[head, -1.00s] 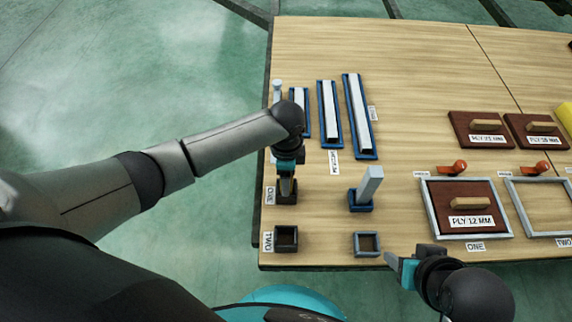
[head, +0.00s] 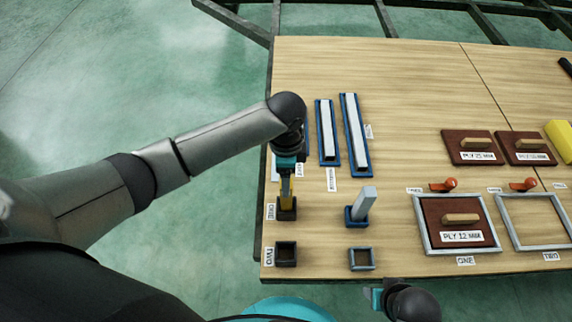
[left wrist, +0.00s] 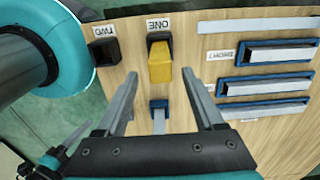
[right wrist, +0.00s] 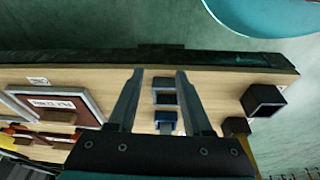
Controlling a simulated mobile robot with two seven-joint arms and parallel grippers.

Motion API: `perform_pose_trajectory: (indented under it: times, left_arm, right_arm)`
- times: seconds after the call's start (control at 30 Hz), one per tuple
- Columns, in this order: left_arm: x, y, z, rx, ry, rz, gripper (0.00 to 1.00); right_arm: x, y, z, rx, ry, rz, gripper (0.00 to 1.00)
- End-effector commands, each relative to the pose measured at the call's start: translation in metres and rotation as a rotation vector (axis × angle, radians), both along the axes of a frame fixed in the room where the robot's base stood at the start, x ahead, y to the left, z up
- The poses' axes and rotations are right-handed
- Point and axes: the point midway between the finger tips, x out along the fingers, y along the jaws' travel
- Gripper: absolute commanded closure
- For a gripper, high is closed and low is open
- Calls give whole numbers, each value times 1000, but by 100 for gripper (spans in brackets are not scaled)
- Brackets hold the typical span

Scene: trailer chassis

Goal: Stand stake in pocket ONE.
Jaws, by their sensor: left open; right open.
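A yellow stake (left wrist: 160,68) stands in the dark pocket ONE (left wrist: 159,37), beside the ONE label. In the head view the stake (head: 287,191) shows just under my left gripper (head: 287,177), with pocket ONE (head: 287,212) at its foot. In the left wrist view my left gripper (left wrist: 160,74) is open, its fingers apart on either side of the stake; I cannot tell whether they touch it. My right gripper (right wrist: 160,72) is open and empty; in the head view it is at the bottom, off the table's front edge.
Empty pocket TWO (head: 286,254) is in front of pocket ONE. A grey stake leans in a blue holder (head: 356,217), with an empty grey socket (head: 362,259) before it. Blue trays (head: 355,140) lie behind. A plywood panel (head: 459,222) sits in a frame on the right.

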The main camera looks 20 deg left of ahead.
Motion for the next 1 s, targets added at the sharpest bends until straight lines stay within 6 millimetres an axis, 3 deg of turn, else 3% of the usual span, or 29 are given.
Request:
perform_pose_trajectory:
  times: [0.2, 0.57, 0.9, 1.0]
  left_arm:
    - [1, 0, 19, -2, -2, 0, 30]
    - [-1, -4, 22, -11, -5, 4, 30]
    - [-24, -64, 12, -253, -146, 207, 30]
    - [-30, -72, 10, -324, -193, 321, 30]
  right_arm:
    - [-9, -1, -15, -4, 27, 1, 50]
    - [-13, -2, -22, -5, 34, 2, 50]
    - [-13, -2, -22, -6, 34, 1, 50]
    - [-13, -2, -21, -6, 34, 1, 50]
